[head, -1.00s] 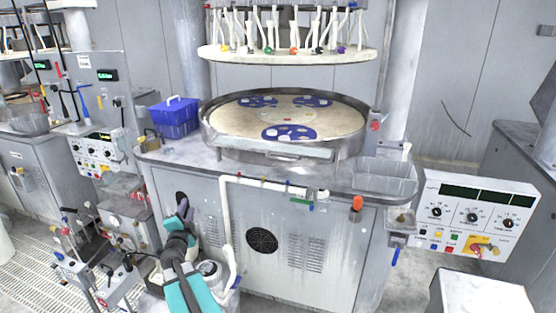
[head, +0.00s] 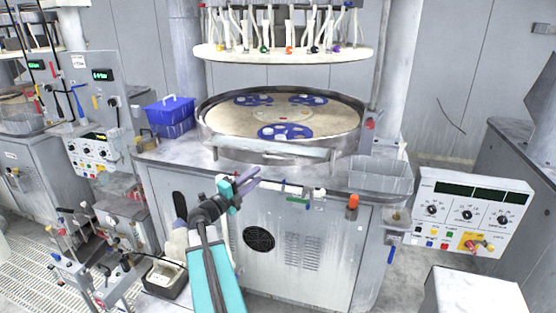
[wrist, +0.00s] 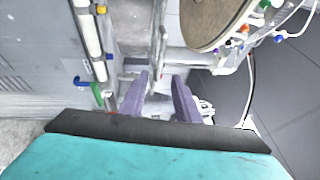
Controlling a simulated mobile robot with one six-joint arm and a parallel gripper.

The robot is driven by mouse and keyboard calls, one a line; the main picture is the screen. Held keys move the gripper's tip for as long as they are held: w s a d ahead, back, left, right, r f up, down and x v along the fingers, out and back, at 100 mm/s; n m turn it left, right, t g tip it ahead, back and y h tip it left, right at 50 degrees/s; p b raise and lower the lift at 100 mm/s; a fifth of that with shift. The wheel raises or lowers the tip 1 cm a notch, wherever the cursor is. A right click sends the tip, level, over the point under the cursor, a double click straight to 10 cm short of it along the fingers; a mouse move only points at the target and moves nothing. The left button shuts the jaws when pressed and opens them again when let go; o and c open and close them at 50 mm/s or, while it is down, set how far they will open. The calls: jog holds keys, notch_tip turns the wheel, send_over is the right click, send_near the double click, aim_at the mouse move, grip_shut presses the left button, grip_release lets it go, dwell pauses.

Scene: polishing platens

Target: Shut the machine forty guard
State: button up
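The machine in the middle of the head view has a grey cabinet (head: 290,245) and a round metal basin (head: 203,132) holding a platen with blue carriers. A pale grey bar or panel (head: 270,147) runs along the front of the basin; I cannot tell for sure if it is the guard. No machine number is legible. My gripper (head: 258,175) is in front of the cabinet's top edge, below and left of that panel, apart from it. In the wrist view my gripper's (wrist: 161,85) two purple fingers are apart with nothing between them.
A white pipe (head: 300,190) with coloured fittings runs along the cabinet front, close to my gripper. A blue box (head: 170,117) stands on the left of the top, a clear tray (head: 380,178) on the right. A control panel (head: 470,212) is at far right. A round plate with hoses (head: 285,52) hangs above.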

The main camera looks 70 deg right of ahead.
aim_at(278, 158)
jog(key=shift+d, duration=0.1)
jog(key=shift+p+x, duration=2.5)
jog(key=shift+x, duration=4.25)
grip_shut()
